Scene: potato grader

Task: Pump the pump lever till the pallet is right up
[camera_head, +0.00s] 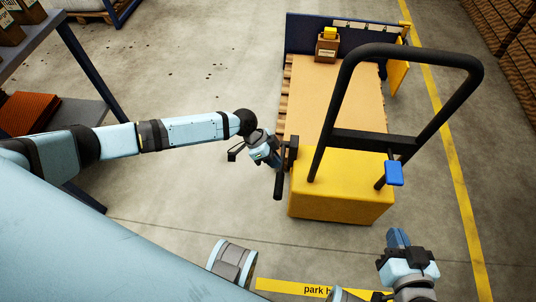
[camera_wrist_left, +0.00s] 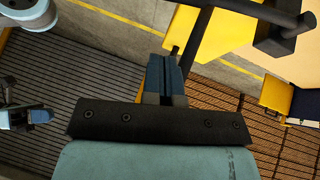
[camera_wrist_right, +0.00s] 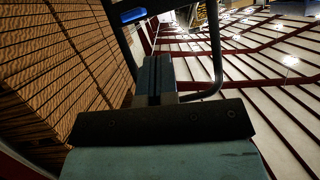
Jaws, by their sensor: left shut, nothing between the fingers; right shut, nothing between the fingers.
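The yellow pump truck body (camera_head: 340,190) stands right of centre in the head view, with a tall black handle loop (camera_head: 345,90) rising from it. A short black lever (camera_head: 278,186), seemingly the pump lever, hangs at the body's left side; a black bar (camera_wrist_left: 199,38) beside my fingers in the left wrist view looks like it. My left gripper (camera_head: 275,160) is shut and empty, close beside the lever; contact is unclear. The pallet (camera_head: 287,95), its slats showing at the left edge, lies beyond the body; its height is hard to tell. My right gripper (camera_head: 398,238) is shut and empty, in front of the body.
A tan sheet (camera_head: 315,95) covers the pallet, with a small box (camera_head: 327,47) at the far end by a blue panel (camera_head: 300,35). A blue paddle (camera_head: 394,173) sits near the handle. A shelf (camera_head: 50,60) stands left. Floor between is clear.

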